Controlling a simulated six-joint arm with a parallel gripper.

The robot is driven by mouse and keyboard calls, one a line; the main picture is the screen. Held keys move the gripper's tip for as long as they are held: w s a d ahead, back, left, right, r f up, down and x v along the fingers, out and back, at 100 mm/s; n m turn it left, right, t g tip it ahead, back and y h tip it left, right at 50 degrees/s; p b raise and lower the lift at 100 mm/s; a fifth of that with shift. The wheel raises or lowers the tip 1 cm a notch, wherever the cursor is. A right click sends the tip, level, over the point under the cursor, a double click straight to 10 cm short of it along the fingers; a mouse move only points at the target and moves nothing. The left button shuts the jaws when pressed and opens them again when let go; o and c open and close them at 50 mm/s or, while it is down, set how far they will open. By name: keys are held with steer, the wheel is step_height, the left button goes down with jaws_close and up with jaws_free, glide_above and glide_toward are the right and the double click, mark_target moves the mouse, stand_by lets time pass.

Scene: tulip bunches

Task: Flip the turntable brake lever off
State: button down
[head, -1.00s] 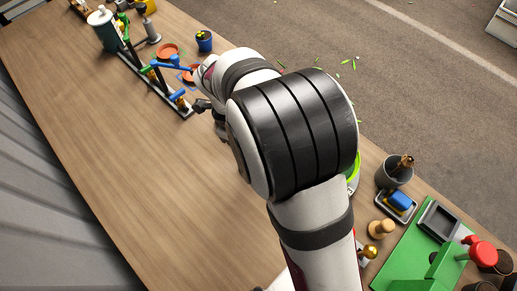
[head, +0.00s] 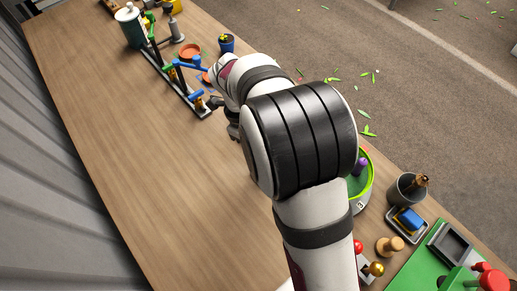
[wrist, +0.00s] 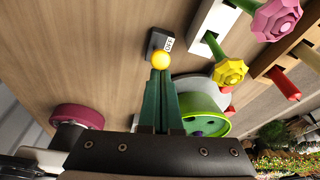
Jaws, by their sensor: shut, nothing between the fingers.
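In the wrist view, the lever's yellow ball knob (wrist: 160,60) stands by a small dark base (wrist: 157,40) with a white OFF label (wrist: 168,44). My gripper (wrist: 161,74) is shut, its green fingers together and empty. The fingertips are right at the knob; I cannot tell whether they touch it. The lever's shaft is hidden. A green-rimmed round thing (wrist: 215,127), perhaps the turntable, is just right of the fingers. In the head view, a green-rimmed round container (head: 366,184) is partly hidden behind my arm.
In the wrist view, a white rack (wrist: 208,26) with pink and yellow knobs is at upper right, and a magenta round thing (wrist: 77,117) at left. In the head view, a grey pot (head: 402,190) and a green board (head: 425,268) are at lower right. The table's left middle is clear.

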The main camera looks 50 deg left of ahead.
steer(key=shift+a, duration=0.35)
steer(key=d+r, duration=0.2)
steer(key=d, duration=0.2)
steer(key=a+r, duration=0.6)
steer(key=r, duration=0.1)
steer(key=shift+w, duration=0.1)
